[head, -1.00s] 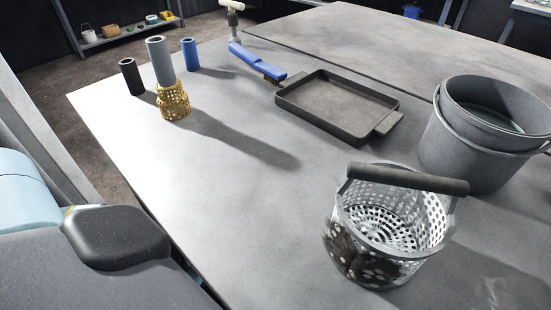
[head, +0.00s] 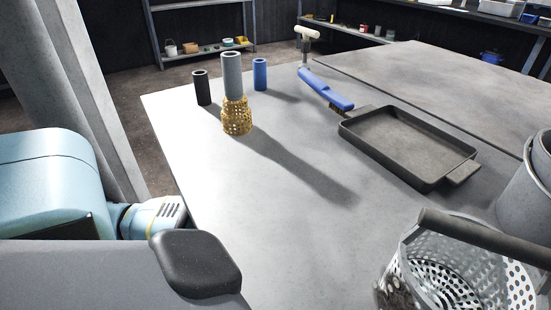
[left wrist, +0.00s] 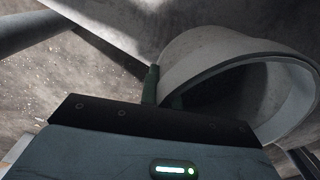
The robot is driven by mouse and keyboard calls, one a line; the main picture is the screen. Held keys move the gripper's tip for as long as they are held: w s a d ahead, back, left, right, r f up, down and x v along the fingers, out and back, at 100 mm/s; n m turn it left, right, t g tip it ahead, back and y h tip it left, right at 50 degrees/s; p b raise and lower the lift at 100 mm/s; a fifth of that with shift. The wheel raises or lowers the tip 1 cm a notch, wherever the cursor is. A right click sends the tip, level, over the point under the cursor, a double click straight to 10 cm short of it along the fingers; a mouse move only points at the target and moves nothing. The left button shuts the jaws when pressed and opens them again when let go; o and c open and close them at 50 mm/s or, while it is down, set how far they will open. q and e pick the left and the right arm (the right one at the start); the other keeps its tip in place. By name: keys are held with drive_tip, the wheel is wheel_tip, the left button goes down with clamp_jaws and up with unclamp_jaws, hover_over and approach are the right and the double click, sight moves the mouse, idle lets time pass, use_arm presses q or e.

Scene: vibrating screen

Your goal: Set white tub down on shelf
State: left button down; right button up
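The white tub (left wrist: 205,58) fills the upper right of the left wrist view, its round opening tilted toward the camera. My left gripper (left wrist: 164,92) has its narrow green fingers at the tub's wall, one outside and one inside the rim, and appears shut on it. In the head view the left arm comes in from the left, but its gripper and the held tub are hidden. A low metal shelf (head: 212,51) stands at the back left of the head view. My right gripper is in neither current view.
The grey table holds a black tray (head: 410,150), a blue-handled brush (head: 325,90), upright tubes (head: 232,75), a perforated basket (head: 455,275) and a grey bucket (head: 525,190). A small white pail (head: 171,48) and other small items stand on the shelf. Floor shows left of the table.

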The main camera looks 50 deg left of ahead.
use_arm(q)
drive_tip(key=w, duration=0.2)
drive_tip(key=w+b, duration=0.1)
drive_tip(key=w, duration=0.4)
drive_tip(key=shift+w+d+f, duration=0.1)
drive_tip(key=shift+w+f, duration=0.1)
drive_tip(key=shift+f, duration=0.1)
drive_tip(key=shift+f+b, duration=0.9)
drive_tip(key=shift+f, duration=0.95)
drive_tip(key=shift+f, duration=0.1)
